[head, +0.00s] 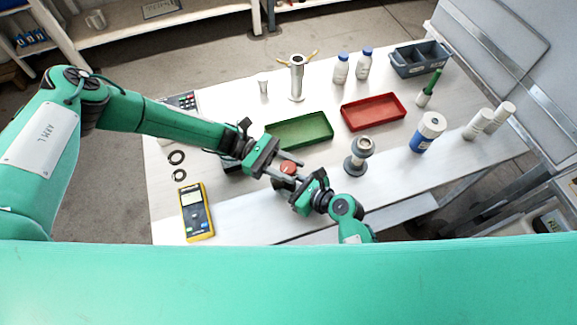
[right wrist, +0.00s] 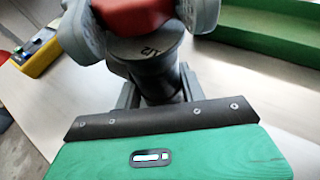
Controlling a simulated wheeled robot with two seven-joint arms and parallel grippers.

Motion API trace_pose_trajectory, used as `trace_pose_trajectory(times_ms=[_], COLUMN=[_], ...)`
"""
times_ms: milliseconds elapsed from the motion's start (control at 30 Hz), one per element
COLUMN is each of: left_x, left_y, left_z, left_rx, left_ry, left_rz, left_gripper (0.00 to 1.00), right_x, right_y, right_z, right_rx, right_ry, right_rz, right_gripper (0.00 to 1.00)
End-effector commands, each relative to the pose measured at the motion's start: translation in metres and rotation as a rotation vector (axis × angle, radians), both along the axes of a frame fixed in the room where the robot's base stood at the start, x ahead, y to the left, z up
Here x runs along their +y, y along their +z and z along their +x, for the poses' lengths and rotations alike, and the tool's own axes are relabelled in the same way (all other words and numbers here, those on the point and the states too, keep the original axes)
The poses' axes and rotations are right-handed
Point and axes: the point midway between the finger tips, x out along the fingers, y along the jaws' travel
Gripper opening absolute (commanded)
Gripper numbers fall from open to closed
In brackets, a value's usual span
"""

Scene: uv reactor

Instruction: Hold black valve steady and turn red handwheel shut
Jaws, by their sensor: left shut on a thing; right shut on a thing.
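The red handwheel (head: 288,168) shows as a small red cap between my two grippers in the head view. In the right wrist view the red handwheel (right wrist: 137,14) fills the top edge, with a grey finger of my left gripper on each side. My left gripper (head: 284,171) is shut on it, coming in from the left. Below the wheel is the dark body of the black valve (right wrist: 152,68), marked "1/2". My right gripper (right wrist: 158,93) is shut on the valve's lower body. In the head view the valve is mostly hidden by the grippers.
A green tray (head: 300,130) lies just behind the grippers, with a red tray (head: 373,112) to its right. A grey flanged fitting (head: 358,156) stands right of my right gripper. A yellow meter (head: 196,212) lies at front left. Bottles and a grey bin (head: 419,58) stand farther back.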

Motion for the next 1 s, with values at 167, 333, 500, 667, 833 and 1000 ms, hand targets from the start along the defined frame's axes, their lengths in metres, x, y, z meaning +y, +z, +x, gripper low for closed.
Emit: trace_pose_trajectory(times_ms=[167,333,500,667,833,1000], left_x=[-0.0014,-0.0012,-0.0005,-0.0002,0.0002,0.0005], left_y=[0.0002,0.0000,-0.0005,-0.0005,0.0000,0.0003], left_z=[0.0027,0.0023,0.0023,0.0022,0.0027,0.0030], left_rx=[-0.005,-0.003,-0.003,-0.002,0.000,0.001], left_ry=[-0.165,-0.310,-0.426,-0.502,-0.549,-0.569], left_rz=[0.001,0.000,0.000,-0.002,-0.004,-0.005], left_gripper=[0.14,0.14,0.14,0.14,0.14,0.14], right_x=[0.0011,0.0009,0.0007,0.0006,0.0007,0.0008], right_y=[0.0002,0.0002,0.0002,0.0003,0.0004,0.0004], right_z=[-0.0009,-0.0010,-0.0010,-0.0009,-0.0010,-0.0010], right_rx=[0.000,0.001,0.001,0.001,0.000,0.000], right_ry=[0.003,0.003,0.003,0.003,0.003,0.003], right_rz=[0.001,0.001,0.001,0.001,0.001,0.001], right_gripper=[0.10,0.10,0.10,0.10,0.10,0.10])
